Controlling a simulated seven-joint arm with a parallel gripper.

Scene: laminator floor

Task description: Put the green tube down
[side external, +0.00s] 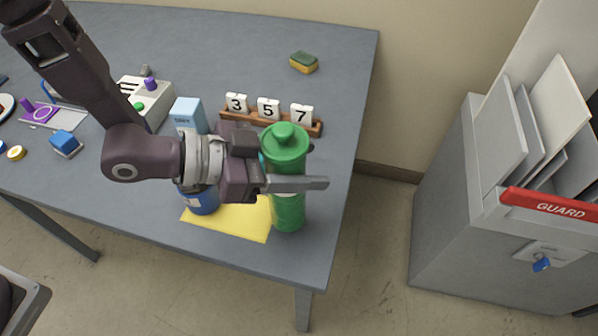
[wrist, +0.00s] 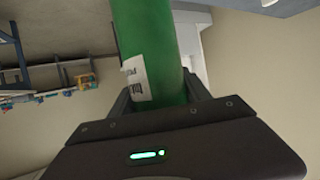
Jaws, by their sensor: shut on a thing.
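The green tube (side external: 288,212) is an upright green cylinder with a knobbed green cap. My gripper (side external: 314,168) is shut around its middle, from the left in the side view. In the wrist view the green tube (wrist: 150,45) stands between the two fingers, with a white printed label on its side. Its lower end overlaps the right part of the yellow sheet (side external: 238,219) in the side view. I cannot tell whether its base touches the table or hangs above it.
A blue can (side external: 204,203) stands on the sheet, partly behind my wrist. A light blue box (side external: 187,112) and a wooden rack (side external: 270,125) with tiles 3, 5 and 7 stand behind. A sponge (side external: 303,62) lies farther back. The grey table (side external: 340,85) is clear at right.

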